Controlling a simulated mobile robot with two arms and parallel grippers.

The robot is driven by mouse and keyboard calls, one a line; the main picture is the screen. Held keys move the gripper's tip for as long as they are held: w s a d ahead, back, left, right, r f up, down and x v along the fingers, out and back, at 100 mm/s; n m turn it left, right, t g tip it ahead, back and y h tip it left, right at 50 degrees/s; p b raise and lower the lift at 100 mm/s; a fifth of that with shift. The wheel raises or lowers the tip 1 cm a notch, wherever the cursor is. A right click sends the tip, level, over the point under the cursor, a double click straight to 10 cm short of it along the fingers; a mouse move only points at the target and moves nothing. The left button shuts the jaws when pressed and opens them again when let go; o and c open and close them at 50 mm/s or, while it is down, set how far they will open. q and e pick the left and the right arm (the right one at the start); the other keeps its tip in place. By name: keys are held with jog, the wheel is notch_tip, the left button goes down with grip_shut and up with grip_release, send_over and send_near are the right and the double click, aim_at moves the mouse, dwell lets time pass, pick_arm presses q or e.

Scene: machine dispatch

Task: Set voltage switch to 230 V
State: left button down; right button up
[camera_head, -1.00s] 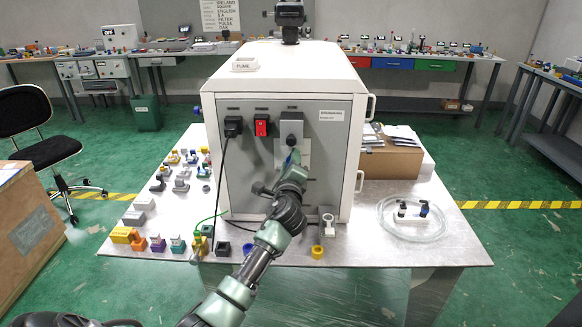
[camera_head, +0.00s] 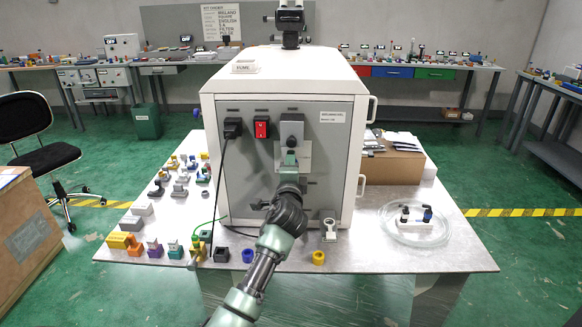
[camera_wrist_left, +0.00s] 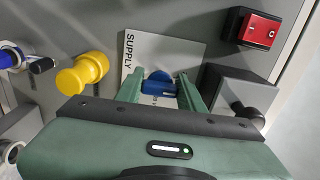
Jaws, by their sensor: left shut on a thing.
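The voltage switch appears as a blue piece (camera_wrist_left: 158,83) on a pale plate marked SUPPLY (camera_wrist_left: 140,55) in the left wrist view. My left gripper (camera_wrist_left: 162,90) has its two green fingers on either side of the blue piece and is shut on it. In the head view, my left gripper (camera_head: 289,160) is at the front panel of the white machine (camera_head: 340,190), in front of the pale plate (camera_head: 305,155), and hides the switch. The switch's voltage marking cannot be read. My right gripper is not in view.
A red rocker switch (camera_head: 261,127) and a black plug (camera_head: 232,127) are left of the plate. A grey box with a black knob (camera_head: 291,125) is above it. A yellow knob (camera_wrist_left: 82,73) is close to my left gripper. Small coloured parts cover the table's left side.

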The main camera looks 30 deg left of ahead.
pick_arm(q)
jog(key=shift+f, duration=0.15)
jog(key=c, duration=0.9)
grip_release()
jog(key=b+v, duration=0.1)
jog(key=v, duration=0.7)
jog(key=shift+a, duration=0.1)
